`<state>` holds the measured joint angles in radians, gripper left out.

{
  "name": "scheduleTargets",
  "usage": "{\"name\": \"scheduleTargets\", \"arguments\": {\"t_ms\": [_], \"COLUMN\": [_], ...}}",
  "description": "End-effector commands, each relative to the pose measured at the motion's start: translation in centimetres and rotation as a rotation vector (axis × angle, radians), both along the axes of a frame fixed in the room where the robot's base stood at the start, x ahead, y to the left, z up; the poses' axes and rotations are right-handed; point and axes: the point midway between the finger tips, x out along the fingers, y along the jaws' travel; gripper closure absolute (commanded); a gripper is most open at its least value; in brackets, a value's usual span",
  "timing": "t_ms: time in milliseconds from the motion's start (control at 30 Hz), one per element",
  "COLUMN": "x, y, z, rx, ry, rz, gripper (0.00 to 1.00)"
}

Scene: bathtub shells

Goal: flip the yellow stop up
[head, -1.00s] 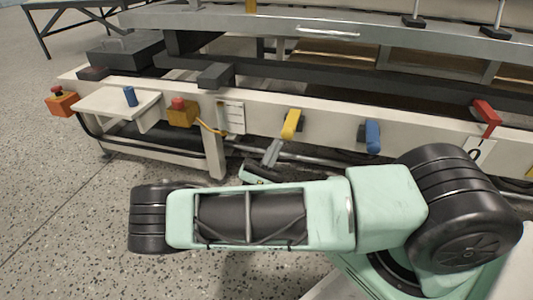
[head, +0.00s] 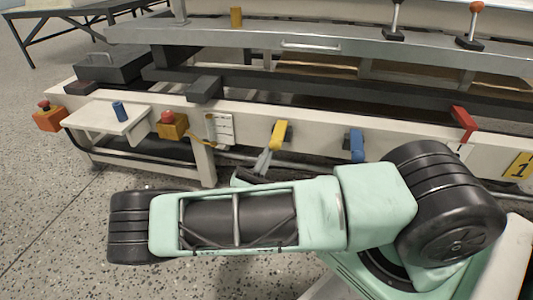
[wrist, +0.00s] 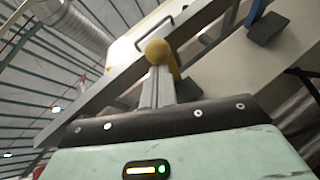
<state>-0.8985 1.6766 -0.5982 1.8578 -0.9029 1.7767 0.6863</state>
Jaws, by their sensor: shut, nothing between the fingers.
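The yellow stop (head: 280,134) is a short lever on the front of the pale beam, near the middle of the head view. It slants down slightly to the left. My gripper (head: 263,162) is shut and empty, just below the stop's lower end. In the wrist view the stop's rounded yellow end (wrist: 158,52) shows right at the tips of my gripper (wrist: 155,75). I cannot tell whether they touch. My arm hides the area below the beam.
A blue lever (head: 356,145) hangs to the right on the same beam, and a red lever (head: 463,122) stands farther right. A yellow box with a red button (head: 172,126) and a white shelf with a blue cylinder (head: 119,111) are left. A grey rail (head: 230,38) runs above.

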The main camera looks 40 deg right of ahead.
Motion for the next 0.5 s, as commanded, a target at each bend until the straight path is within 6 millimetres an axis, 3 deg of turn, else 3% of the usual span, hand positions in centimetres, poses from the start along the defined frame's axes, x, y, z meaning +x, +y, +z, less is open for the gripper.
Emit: {"name": "scheduleTargets", "arguments": {"t_ms": [500], "x": [-0.3], "y": [0.3], "z": [2.3], "rx": [0.168], "ry": [0.133], "rz": [-0.001], "gripper": [1.00]}}
